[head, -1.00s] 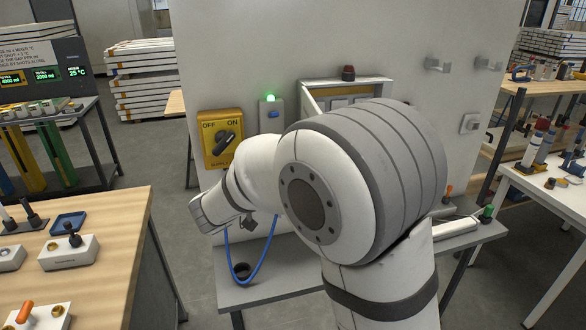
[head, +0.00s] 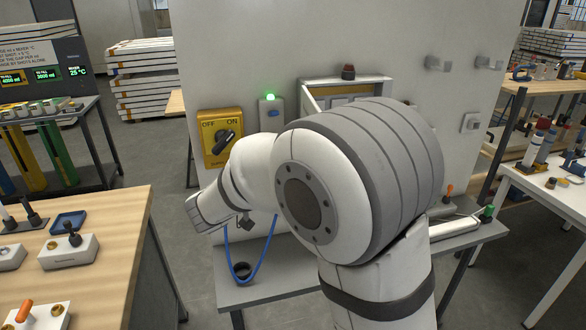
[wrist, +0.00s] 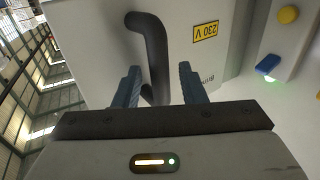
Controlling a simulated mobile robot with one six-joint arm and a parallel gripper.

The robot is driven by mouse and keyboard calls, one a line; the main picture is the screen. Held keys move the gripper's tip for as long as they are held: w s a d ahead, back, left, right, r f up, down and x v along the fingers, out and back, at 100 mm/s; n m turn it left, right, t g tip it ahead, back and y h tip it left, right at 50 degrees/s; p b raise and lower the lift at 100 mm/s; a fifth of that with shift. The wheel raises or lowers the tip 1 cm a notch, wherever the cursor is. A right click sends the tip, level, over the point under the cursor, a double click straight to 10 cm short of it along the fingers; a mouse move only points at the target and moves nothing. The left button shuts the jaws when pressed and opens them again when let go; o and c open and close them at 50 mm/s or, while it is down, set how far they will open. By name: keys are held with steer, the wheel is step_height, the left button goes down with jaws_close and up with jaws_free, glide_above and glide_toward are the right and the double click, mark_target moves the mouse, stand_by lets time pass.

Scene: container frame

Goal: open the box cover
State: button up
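In the wrist view, a white box cover (wrist: 95,45) with a yellow 230 V label (wrist: 206,31) fills the upper middle; the label is upside down. A dark curved handle (wrist: 155,50) stands out from it. My gripper (wrist: 160,72) is open, with one blue-grey finger on each side of the handle's lower part; I cannot tell whether either touches it. In the head view, the box (head: 345,81) is on the grey panel, and its lower part is hidden behind my arm. Grey parts show inside its frame. The handle and fingertips are not clearly visible there.
Left of the box are a yellow OFF/ON switch (head: 222,137) and a unit with a lit green lamp (head: 271,97) and blue button (head: 274,114). A blue cable (head: 259,272) hangs over the grey bench (head: 285,285). A wooden table (head: 105,215) stands at left.

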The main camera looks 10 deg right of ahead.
steer(key=b+v, duration=0.1)
steer(key=v, duration=0.5)
steer(key=shift+s+a, duration=0.25)
steer(key=shift+a, duration=0.05)
